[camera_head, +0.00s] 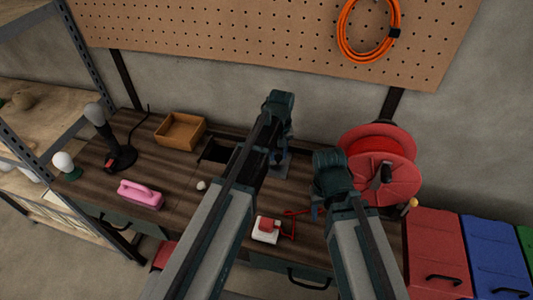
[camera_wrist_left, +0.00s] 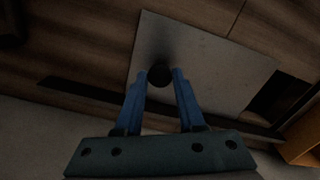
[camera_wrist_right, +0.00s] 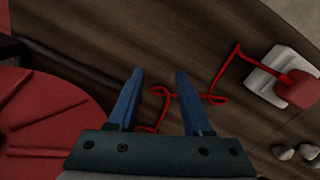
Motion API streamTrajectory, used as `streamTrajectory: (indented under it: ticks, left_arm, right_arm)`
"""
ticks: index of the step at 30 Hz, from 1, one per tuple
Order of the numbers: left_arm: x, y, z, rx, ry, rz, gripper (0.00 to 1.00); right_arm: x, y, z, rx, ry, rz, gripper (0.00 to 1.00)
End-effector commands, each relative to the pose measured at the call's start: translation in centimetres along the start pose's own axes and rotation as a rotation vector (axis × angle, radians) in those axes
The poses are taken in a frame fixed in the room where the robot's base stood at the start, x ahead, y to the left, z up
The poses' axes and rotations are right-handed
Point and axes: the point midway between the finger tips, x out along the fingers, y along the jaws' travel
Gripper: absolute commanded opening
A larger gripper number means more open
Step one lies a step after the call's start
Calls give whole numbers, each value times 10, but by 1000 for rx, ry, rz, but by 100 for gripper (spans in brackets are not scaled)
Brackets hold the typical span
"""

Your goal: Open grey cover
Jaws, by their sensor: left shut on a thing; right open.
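The grey cover (camera_wrist_left: 205,65) is a flat panel lying in the dark wooden worktop, with a small dark round knob (camera_wrist_left: 160,73) on it. In the head view only part of the cover (camera_head: 282,170) shows beside my left arm. My left gripper (camera_head: 279,158) is shut on the knob, which sits between its blue fingertips in the left wrist view. A dark opening (camera_wrist_left: 285,97) shows beside the cover; in the head view this opening (camera_head: 214,151) lies left of my left arm, which hides part of it. My right gripper (camera_wrist_right: 160,78) is open and empty above the worktop.
A red cable reel (camera_head: 385,165) stands at the right, close to my right gripper. A white-and-red device (camera_head: 265,231) with a red cord lies at the front edge. A wooden tray (camera_head: 180,131), pink object (camera_head: 140,194) and black lamp-like device (camera_head: 115,145) stand left.

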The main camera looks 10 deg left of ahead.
Motion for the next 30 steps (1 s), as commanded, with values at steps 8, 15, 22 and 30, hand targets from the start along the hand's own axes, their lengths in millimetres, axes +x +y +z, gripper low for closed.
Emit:
streamTrajectory:
  ticks: [8, 15, 22, 30]
  left_arm:
    - [0, 59, 23, 5, -1, 2, 0]
    - [0, 84, 34, 1, -1, 2, 0]
    - [0, 90, 37, 1, 0, 2, 0]
    - [0, 89, 37, 0, 0, 2, 40]
  right_arm:
    - [0, 0, 0, 0, 0, 0, 50]
    - [0, 0, 0, 0, 0, 0, 50]
    - [0, 0, 0, 0, 0, 0, 50]
    - [0, 0, 0, 0, 0, 0, 50]
